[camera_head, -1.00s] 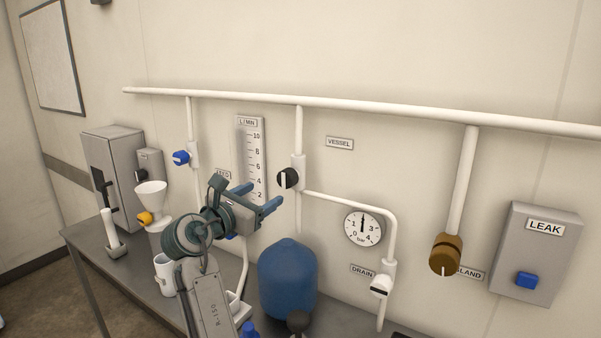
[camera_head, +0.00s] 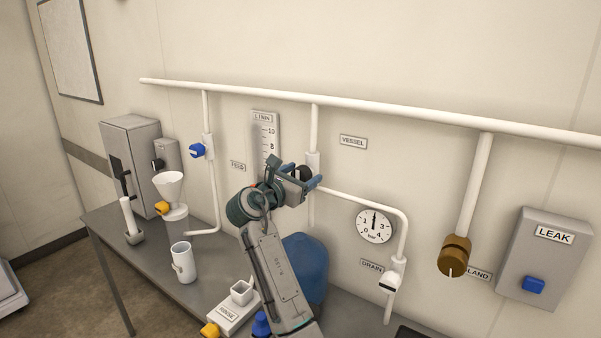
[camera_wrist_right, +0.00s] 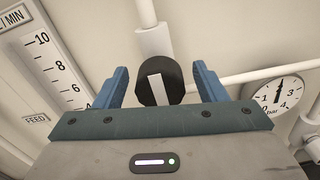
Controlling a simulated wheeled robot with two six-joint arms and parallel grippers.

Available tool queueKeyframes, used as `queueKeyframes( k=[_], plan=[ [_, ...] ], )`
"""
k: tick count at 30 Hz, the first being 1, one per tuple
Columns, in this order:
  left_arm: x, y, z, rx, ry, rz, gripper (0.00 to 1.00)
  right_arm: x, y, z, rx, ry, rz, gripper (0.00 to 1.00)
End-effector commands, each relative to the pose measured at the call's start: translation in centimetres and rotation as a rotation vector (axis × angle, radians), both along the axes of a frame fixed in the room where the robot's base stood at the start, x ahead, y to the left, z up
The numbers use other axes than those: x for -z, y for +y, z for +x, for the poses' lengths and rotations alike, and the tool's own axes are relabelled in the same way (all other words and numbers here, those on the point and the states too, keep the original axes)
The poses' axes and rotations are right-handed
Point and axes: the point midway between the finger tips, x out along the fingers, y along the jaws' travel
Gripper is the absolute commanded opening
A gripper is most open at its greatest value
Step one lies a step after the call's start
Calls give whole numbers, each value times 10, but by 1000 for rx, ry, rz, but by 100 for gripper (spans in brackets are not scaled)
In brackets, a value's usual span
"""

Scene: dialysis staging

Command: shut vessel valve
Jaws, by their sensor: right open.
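The vessel valve has a round black knob with a white bar (camera_wrist_right: 156,88) on a white pipe fitting below the top pipe. In the head view the knob (camera_head: 304,173) is partly hidden by my right gripper (camera_head: 300,178). In the right wrist view my right gripper (camera_wrist_right: 161,88) is open, with one blue finger on each side of the knob and a gap on both sides. The white bar runs nearly along the upright pipe, slightly tilted in that view. The VESSEL label (camera_head: 353,142) is on the wall to the right. My left gripper is not in view.
A pressure gauge (camera_head: 374,226) and drain valve (camera_head: 390,277) are right of the knob. A flow scale (camera_head: 265,130) is left of it. The blue tank (camera_head: 308,262) stands below, partly behind my arm. A mug (camera_head: 183,262) and funnel (camera_head: 169,186) are on the bench.

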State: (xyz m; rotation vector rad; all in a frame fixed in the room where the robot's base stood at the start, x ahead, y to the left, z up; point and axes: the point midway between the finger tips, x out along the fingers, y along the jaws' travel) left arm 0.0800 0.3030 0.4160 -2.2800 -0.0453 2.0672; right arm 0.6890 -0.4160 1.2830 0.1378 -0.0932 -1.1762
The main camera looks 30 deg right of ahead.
Motion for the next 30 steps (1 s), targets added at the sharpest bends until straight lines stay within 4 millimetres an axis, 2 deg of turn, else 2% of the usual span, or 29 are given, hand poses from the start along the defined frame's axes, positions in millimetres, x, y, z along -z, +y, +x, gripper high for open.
queueKeyframes(
  k=[6, 13, 22, 30],
  plan=[
    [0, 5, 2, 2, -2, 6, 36, 0, 0, 0, 0, 0, 0, 65],
    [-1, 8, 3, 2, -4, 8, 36, 0, 0, 0, -1, 0, 0, 20],
    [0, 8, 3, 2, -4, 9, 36, 1, 0, 0, -1, -26, 11, 20],
    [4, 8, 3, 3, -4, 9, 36, 1, 0, 0, -1, -163, 68, 20]
  ],
)
